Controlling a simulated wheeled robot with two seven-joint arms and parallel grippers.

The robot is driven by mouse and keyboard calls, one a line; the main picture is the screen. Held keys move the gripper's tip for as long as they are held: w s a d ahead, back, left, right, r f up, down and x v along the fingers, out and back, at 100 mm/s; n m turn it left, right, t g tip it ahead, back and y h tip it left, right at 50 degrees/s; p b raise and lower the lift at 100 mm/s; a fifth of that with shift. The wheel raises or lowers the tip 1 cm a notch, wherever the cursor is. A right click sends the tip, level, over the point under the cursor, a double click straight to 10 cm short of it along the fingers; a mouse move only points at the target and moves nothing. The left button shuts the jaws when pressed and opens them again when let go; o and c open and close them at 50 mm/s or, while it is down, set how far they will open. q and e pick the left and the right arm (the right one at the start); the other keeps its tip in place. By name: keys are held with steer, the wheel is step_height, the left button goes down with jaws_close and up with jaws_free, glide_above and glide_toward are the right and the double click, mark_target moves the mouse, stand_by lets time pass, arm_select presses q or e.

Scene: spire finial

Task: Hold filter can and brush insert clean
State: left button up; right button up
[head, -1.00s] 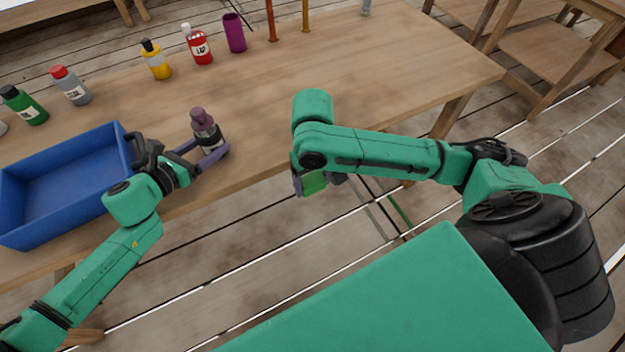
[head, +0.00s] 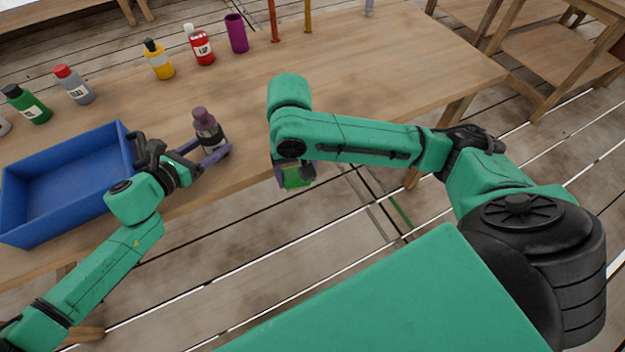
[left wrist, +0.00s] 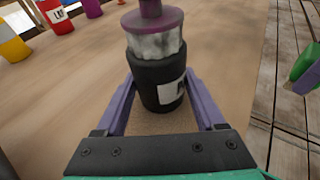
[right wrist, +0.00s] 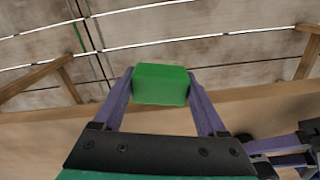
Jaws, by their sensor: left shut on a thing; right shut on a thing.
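A black can (head: 210,138) with a pale label stands upright on the table. A grey speckled band and a purple top (left wrist: 150,18) rise above its black body. My left gripper (head: 212,149) is shut on the can's black body, one purple finger on each side in the left wrist view. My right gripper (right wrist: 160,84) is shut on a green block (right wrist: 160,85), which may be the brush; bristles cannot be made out. In the head view the green block (head: 297,177) hangs near the table's front edge, right of the can and apart from it.
An empty-looking blue tray (head: 70,190) lies left of the can. Several bottles, a purple cup (head: 236,34) and upright posts (head: 272,20) stand along the back of the table (head: 400,60). The table's middle and right are clear.

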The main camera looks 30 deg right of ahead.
steer(key=w+a+r+m, duration=0.1)
steer(key=w+a+r, duration=0.3)
steer(key=w+r, duration=0.1)
steer(key=w+a+r+m, duration=0.1)
steer(key=w+a+r, duration=0.4)
steer(key=r, duration=0.3)
steer(key=w+a+r+m, duration=0.1)
steer(key=w+a+r, duration=0.4)
steer(key=w+r, duration=0.2)
steer(key=shift+d, duration=0.2)
steer(key=shift+f, duration=1.85)
steer(key=shift+f, duration=0.6)
